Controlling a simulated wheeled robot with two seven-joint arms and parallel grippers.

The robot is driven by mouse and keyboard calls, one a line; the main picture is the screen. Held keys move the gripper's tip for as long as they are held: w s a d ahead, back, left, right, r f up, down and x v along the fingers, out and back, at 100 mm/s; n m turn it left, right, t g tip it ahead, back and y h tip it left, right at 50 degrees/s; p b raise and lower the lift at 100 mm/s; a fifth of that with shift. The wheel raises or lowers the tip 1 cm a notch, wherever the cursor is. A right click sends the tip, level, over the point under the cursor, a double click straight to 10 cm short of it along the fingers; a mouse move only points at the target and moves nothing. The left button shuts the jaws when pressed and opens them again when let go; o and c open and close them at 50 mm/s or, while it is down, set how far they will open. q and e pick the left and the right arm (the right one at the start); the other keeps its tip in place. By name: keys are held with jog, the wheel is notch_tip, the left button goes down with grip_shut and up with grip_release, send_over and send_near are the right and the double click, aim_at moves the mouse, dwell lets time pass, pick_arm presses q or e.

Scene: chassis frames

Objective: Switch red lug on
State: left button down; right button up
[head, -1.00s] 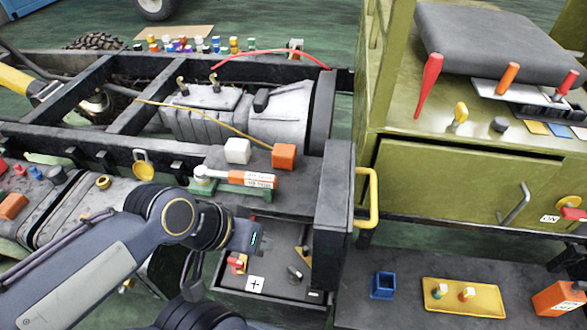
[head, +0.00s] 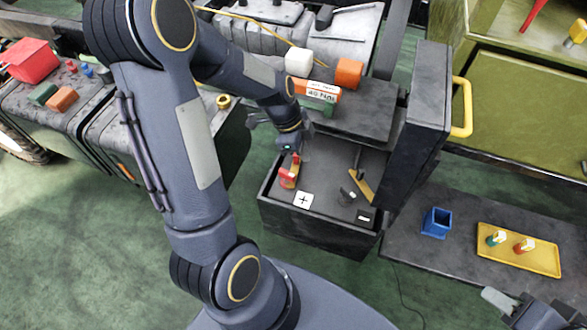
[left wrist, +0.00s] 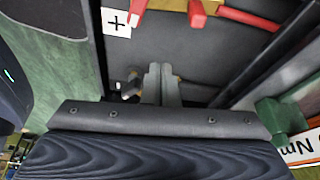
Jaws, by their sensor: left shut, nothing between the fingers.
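The red lug (head: 287,179), with some yellow on it, is in the open dark box (head: 315,238) beside a white plus label (head: 304,200). Red parts (left wrist: 197,14) show at the top edge of the left wrist view, near the plus label (left wrist: 117,21). My left gripper (head: 297,156) points down into the box, right at the lug's far side in the head view. In the left wrist view its fingers (left wrist: 161,80) are together and empty, apart from the red parts. What I take as my right gripper (head: 524,308) shows partly at the lower right; its fingers are unclear.
A black and yellow lever (head: 359,183) stands in the box's right half. The box's tall dark side panel (head: 424,115) rises at right. A blue bin (head: 436,223) and yellow tray (head: 520,252) lie farther right.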

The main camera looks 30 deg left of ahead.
aim_at(293, 170)
pick_arm(q)
jog(key=b+x, duration=0.1)
jog(key=x, duration=0.8)
jog(key=shift+d+f, duration=0.15)
jog(key=shift+f, duration=0.2)
jog(key=a, duration=0.1)
jog(key=s+a, duration=0.1)
jog(key=a, duration=0.1)
jog(key=shift+s+a, duration=0.2)
jog(key=shift+a, duration=0.2)
jog(key=shift+s+a+f+m+b, duration=0.1)
jog(key=shift+a+f+m+b, duration=0.15)
jog(key=shift+b, duration=0.35)
jog(key=shift+s+a+m+b, duration=0.1)
jog(key=shift+a+m+b, duration=0.05)
jog(key=shift+a+b, duration=0.35)
jog(key=shift+r+m+b, duration=0.1)
jog(key=shift+m+b, duration=0.2)
jog(key=shift+b, duration=0.15)
jog(key=shift+s+a+r+g, duration=0.1)
jog(key=shift+s+g, duration=0.05)
jog(key=shift+g, duration=0.15)
jog(key=shift+r, duration=0.1)
